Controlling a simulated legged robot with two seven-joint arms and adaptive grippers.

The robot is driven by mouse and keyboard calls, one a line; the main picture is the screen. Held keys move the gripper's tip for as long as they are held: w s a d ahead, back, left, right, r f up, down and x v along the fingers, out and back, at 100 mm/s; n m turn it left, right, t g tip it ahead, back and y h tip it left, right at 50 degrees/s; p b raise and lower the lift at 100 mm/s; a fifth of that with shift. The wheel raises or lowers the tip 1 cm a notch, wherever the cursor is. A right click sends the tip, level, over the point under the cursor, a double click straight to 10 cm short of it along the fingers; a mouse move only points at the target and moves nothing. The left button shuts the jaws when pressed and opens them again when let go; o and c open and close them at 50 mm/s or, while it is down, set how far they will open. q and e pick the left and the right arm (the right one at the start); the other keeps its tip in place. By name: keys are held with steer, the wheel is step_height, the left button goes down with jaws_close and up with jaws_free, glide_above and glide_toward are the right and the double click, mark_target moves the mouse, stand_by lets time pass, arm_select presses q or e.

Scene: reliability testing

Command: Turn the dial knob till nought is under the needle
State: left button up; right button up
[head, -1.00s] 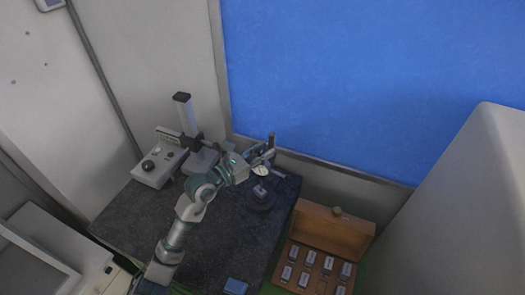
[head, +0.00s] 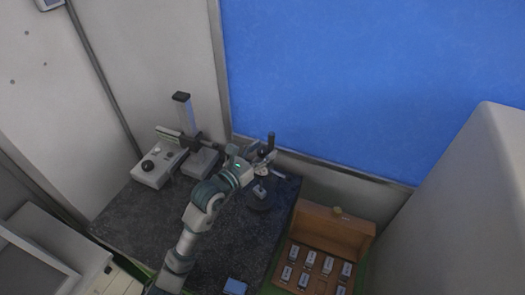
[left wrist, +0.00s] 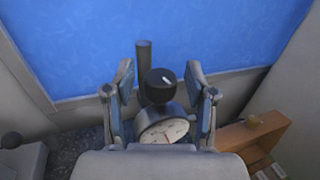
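The dial gauge (left wrist: 166,131) shows its white face and a thin needle in the left wrist view; the scale marks are too small to read. Its black round knob (left wrist: 161,88), with a white mark on top, stands above the face. My left gripper (left wrist: 160,72) is open, one finger on each side of the knob, with gaps visible on both sides. In the head view my left gripper (head: 264,152) is over the far right part of the dark table and covers most of the gauge. My right gripper is not in view.
A dark post (head: 271,141) rises beside the gauge. A small block on a round base (head: 260,194) sits below it. A control box (head: 158,167) and a column stand (head: 184,118) are at the left. A wooden case (head: 334,229) with several labelled blocks is at the right.

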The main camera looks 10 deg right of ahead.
arm_select(q)
steer(key=v, duration=1.2)
steer(key=shift+d, duration=0.1)
stand_by(0.4)
